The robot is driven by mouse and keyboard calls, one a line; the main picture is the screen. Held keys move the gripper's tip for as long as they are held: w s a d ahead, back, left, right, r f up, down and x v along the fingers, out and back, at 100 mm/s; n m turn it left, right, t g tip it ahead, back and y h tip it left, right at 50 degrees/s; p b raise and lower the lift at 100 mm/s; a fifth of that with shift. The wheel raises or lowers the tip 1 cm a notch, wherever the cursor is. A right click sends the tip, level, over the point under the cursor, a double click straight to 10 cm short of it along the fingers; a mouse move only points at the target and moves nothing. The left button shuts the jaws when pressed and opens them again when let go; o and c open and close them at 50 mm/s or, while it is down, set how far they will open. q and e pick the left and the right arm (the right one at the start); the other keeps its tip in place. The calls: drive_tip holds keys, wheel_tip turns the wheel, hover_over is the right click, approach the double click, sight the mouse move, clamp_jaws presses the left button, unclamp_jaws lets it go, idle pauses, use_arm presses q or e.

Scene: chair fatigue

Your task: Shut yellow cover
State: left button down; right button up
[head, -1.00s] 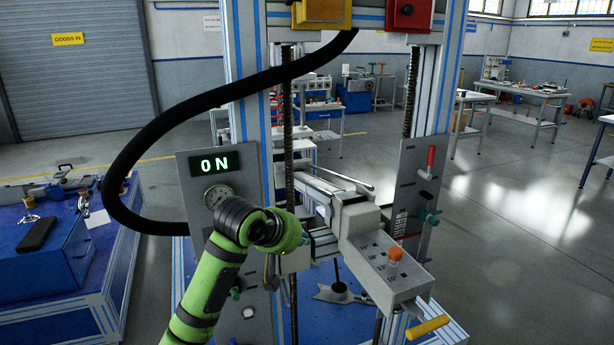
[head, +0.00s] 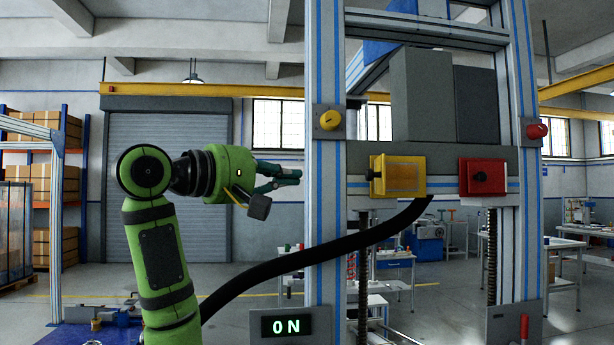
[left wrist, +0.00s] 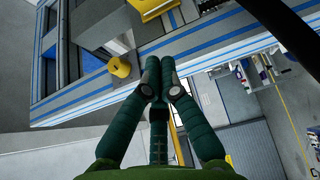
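The yellow cover (head: 405,175) is on a small yellow box on the machine's crossbar, with a dark knob at its left. The framed yellow panel appears to stand out from the box, but I cannot tell how far it is swung. Part of the yellow box shows at the top of the left wrist view (left wrist: 157,8). My left gripper (head: 297,175) is raised, left of the machine's left post and apart from the cover. In the left wrist view its fingertips (left wrist: 160,66) are together, with nothing visible between them. My right gripper is out of view.
A red box (head: 483,177) with a dark knob sits right of the yellow one. A round yellow button (head: 330,120) is on the left post and a red one (head: 537,131) on the right post. A thick black hose (head: 320,258) runs below. The display (head: 286,326) reads ON.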

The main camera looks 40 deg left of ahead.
use_arm(q)
drive_tip(key=p, duration=0.4)
approach(373, 176)
drive_tip(key=w+a, duration=0.5)
drive_tip(key=w+d, duration=0.1)
drive_tip(key=w+d+p, duration=0.1)
drive_tip(key=d, duration=0.1)
drive_tip(key=shift+d+f, duration=0.1)
drive_tip(key=shift+y, duration=0.3)
